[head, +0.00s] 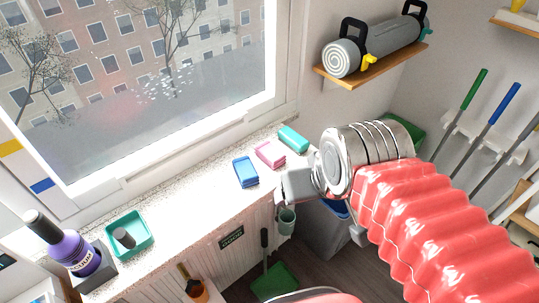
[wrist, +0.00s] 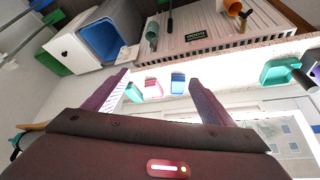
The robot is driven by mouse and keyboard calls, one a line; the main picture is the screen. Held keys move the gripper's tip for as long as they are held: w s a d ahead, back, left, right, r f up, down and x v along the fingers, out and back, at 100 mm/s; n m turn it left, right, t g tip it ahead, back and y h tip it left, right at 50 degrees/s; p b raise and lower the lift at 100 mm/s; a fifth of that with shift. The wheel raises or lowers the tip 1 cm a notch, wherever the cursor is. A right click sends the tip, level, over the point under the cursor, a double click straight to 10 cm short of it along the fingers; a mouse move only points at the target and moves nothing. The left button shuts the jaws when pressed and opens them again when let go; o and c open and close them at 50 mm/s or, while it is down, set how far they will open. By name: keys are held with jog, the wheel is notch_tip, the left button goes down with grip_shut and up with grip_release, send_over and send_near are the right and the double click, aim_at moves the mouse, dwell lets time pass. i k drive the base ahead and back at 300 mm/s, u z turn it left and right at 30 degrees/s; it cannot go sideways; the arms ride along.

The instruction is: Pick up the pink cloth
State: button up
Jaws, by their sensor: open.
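The pink cloth (head: 270,154) lies folded on the speckled counter by the window, between a blue cloth (head: 245,172) and a teal cloth (head: 293,138). In the wrist view the pink cloth (wrist: 153,88) shows between my fingers, with the blue cloth (wrist: 178,83) to its right and the teal cloth (wrist: 134,92) to its left, partly behind a finger. My gripper (wrist: 160,85) is open and empty, apart from the cloths. In the head view my gripper (head: 290,187) is near the counter's right end, its fingers mostly hidden.
A teal tray (head: 130,234) and a purple bottle (head: 72,250) stand at the counter's left. A grey bin (head: 325,232) stands on the floor past the counter's end. A small cup (head: 287,221) hangs on the counter's front. The counter between tray and cloths is clear.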

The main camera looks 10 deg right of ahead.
aim_at(273, 157)
jog(key=u, duration=0.1)
jog(key=k, duration=0.4)
jog(key=u, duration=0.6)
jog(key=k, duration=0.95)
jog(key=u, duration=0.35)
jog(key=i, duration=1.35)
jog(key=z, duration=0.2)
